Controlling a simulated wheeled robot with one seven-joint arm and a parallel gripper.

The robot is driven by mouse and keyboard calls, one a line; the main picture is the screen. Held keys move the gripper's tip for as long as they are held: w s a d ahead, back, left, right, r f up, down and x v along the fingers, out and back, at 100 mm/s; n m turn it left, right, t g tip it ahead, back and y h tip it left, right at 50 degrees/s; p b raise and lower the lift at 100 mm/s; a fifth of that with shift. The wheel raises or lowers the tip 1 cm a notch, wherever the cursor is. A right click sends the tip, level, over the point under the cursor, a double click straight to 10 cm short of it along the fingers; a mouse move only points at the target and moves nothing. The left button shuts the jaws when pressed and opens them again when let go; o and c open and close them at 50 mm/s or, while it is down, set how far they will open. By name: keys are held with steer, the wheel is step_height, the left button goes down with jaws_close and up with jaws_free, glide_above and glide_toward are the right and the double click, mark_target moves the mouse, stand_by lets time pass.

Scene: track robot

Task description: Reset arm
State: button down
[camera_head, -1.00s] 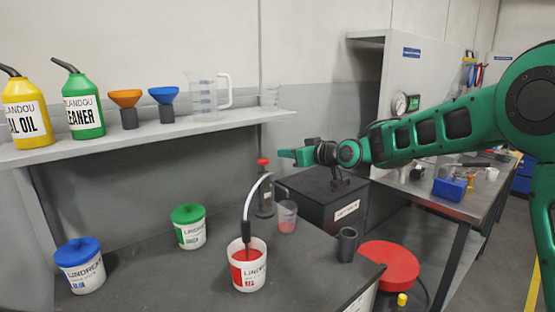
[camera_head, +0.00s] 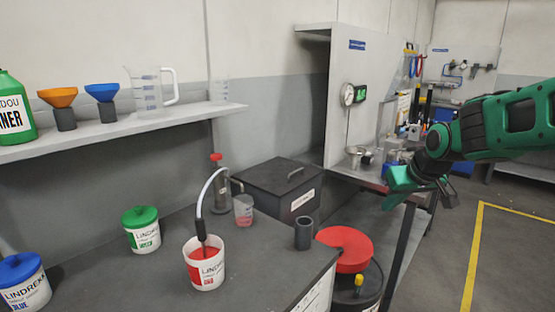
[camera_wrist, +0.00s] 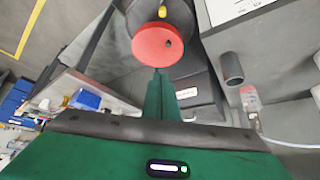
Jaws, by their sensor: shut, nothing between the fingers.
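My green gripper (camera_head: 395,187) is at the right of the head view, in front of the grey workbench's near edge and right of the red-lidded drum. It is tilted downward. In the wrist view its green fingers (camera_wrist: 160,92) are shut together with nothing between them. The fingertips point toward the round red lid (camera_wrist: 159,44), which lies beyond them and apart from them. My arm reaches in from the right edge of the head view.
A dark counter holds a red-filled bucket (camera_head: 206,265), a green-lidded bucket (camera_head: 142,230), a blue-lidded bucket (camera_head: 24,284) and a dark cup (camera_head: 304,233). The red lid (camera_head: 344,248) tops a drum beside it. A black box (camera_head: 278,186) stands behind. Open floor (camera_head: 510,240) lies at right.

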steer(key=s+d+f+m+g, duration=0.2)
steer(key=s+d, duration=0.1)
steer(key=s, duration=0.8)
steer(key=s+d+f+m+g, duration=0.2)
steer(key=s+d+f+m, duration=0.1)
steer(key=s, duration=0.9)
steer(key=s+d+f+m+g, duration=0.2)
steer(key=s+d, duration=0.3)
steer(key=s, duration=0.6)
steer(key=shift+s+d+f+m+g+h, duration=0.15)
steer(key=shift+s+d+m+g+h, duration=0.1)
steer(key=shift+m+g+h, duration=0.2)
steer(key=shift+w, duration=0.1)
